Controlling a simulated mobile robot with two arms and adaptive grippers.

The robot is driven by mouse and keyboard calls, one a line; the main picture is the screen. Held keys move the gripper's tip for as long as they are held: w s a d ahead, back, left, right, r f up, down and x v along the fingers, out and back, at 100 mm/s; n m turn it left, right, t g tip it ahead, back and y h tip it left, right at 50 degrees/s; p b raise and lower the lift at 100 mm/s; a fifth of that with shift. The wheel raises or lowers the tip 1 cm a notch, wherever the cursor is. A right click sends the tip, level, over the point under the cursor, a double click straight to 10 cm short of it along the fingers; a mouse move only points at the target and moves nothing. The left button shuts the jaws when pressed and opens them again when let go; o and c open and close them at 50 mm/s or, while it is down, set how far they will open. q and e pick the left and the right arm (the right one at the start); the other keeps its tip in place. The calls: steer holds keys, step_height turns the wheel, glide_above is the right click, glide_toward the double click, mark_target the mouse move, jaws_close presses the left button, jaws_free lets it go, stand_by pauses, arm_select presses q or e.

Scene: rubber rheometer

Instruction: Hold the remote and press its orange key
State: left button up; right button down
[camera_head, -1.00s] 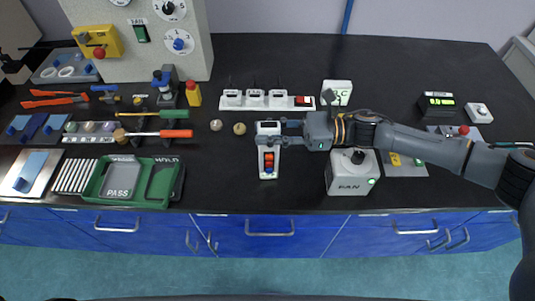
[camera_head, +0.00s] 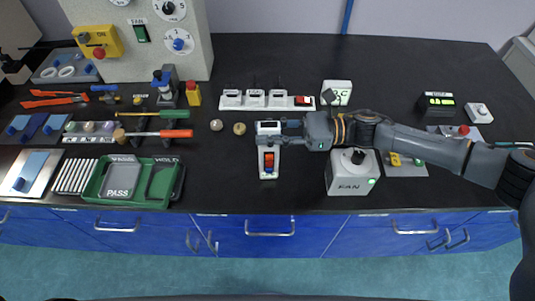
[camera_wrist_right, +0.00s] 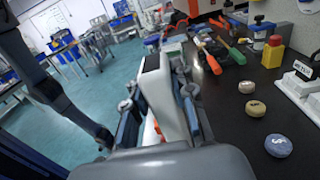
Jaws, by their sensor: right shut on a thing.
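The white remote (camera_head: 263,148) is at the middle front of the bench in the head view, its dark screen end toward the back. An orange-red key (camera_head: 269,160) shows on its face, with a small blue key below it. My right gripper (camera_head: 282,132) reaches in from the right and is shut on the remote's upper part. In the right wrist view the remote (camera_wrist_right: 160,95) stands up between the fingers (camera_wrist_right: 160,115), and a bit of orange shows low down beside it. I cannot tell if the remote touches the bench. My left gripper is out of view.
A white FAN box (camera_head: 349,187) with a black knob stands right of the remote. A green tray (camera_head: 95,190) is further left. Bare bench lies between tray and remote.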

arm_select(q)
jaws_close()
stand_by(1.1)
